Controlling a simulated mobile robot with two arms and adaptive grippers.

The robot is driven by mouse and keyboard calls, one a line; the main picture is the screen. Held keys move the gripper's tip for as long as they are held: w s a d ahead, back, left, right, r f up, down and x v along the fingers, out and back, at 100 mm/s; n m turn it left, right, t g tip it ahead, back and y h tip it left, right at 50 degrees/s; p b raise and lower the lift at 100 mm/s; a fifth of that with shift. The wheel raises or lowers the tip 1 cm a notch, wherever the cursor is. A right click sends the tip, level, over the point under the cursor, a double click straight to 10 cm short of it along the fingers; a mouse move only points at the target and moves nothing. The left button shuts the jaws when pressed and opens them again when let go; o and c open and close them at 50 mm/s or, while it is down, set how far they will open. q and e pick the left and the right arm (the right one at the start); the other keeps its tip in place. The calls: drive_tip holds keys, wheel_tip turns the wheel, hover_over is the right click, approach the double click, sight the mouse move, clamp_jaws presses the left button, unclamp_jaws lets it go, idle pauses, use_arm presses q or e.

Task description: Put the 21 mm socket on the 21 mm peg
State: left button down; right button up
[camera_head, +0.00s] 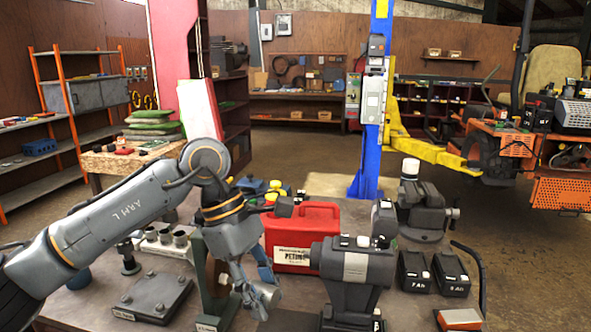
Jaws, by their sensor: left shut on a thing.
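My left gripper (262,292) reaches down over the front of the workbench (90,305). It is shut on a small silver cylinder that looks like a socket (270,295); the fingers partly cover it and its size cannot be read. A pale rack (166,248) with several silver sockets stands left of the gripper. A dark plate (153,296) with several short raised studs lies in front of that rack. I cannot read which peg is 21 mm. A dark upright stand (206,285) is just left of the gripper. My right gripper is not in view.
A red fuel can (302,228) stands behind the gripper. A dark grey machine (350,266) stands close on its right. A vise (424,212), two batteries (415,274) and an orange-and-white box (460,319) are farther right. A blue lift post (374,120) rises behind the bench.

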use_arm(q)
drive_tip(key=s+a+f+m+g+y, duration=0.1)
drive_tip(key=s+a+f+m+y, duration=0.1)
drive_tip(key=s+a+f+m, duration=0.3)
drive_tip(key=s+a+f+m+g+y, duration=0.1)
drive_tip(key=s+a+f+m+y, duration=0.1)
drive_tip(key=s+a+f+m, duration=0.4)
drive_tip(key=a+f+m, duration=0.1)
drive_tip(key=a+f, duration=0.2)
drive_tip(key=f, duration=0.2)
drive_tip(key=shift+f+m+g, duration=0.3)
drive_tip(key=shift+f+m, duration=0.1)
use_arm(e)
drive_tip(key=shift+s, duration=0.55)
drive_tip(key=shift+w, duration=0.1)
